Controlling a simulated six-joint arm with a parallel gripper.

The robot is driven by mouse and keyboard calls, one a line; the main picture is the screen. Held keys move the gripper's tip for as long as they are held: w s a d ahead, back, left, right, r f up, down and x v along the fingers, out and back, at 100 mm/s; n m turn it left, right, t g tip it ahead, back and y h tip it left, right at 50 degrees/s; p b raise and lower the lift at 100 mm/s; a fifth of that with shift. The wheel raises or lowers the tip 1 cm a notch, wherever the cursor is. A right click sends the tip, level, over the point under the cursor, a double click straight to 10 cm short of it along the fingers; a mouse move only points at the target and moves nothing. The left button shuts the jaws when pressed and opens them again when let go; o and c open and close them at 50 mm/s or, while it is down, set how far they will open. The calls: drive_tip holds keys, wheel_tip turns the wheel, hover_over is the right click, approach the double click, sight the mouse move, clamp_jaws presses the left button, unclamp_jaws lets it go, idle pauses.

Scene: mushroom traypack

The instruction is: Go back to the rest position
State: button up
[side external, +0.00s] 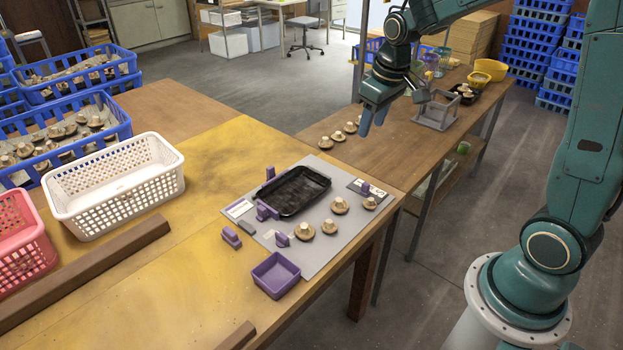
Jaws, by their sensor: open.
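My gripper (373,121) is open and empty, with its blue fingers pointing down. It hangs in the air in front of the long wooden side bench, clear of the work mat. A black tray (318,199) lies on the grey mat (316,262) among purple fixtures, and it looks empty. Several mushrooms, such as one at the mat's front (304,231), sit on the mat to the right of the tray. More mushrooms stand in a row on the side bench (337,136), below and left of my gripper.
A purple bin (276,275) stands at the mat's front edge. A white basket (118,190) and blue mushroom crates (104,101) are at left. A grey fixture (438,111), a dark tray of mushrooms (466,92) and yellow bowls (490,69) stand on the side bench.

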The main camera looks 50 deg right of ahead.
drive_tip(key=s+a+r+t, duration=0.1)
drive_tip(key=s+a+r, duration=0.3)
drive_tip(key=s, duration=0.6)
drive_tip(key=s+a+r+t, duration=0.2)
drive_tip(key=s+a+r, duration=0.2)
drive_tip(key=s, duration=0.6)
drive_tip(key=shift+a+y, duration=0.3)
drive_tip(key=shift+a, duration=0.35)
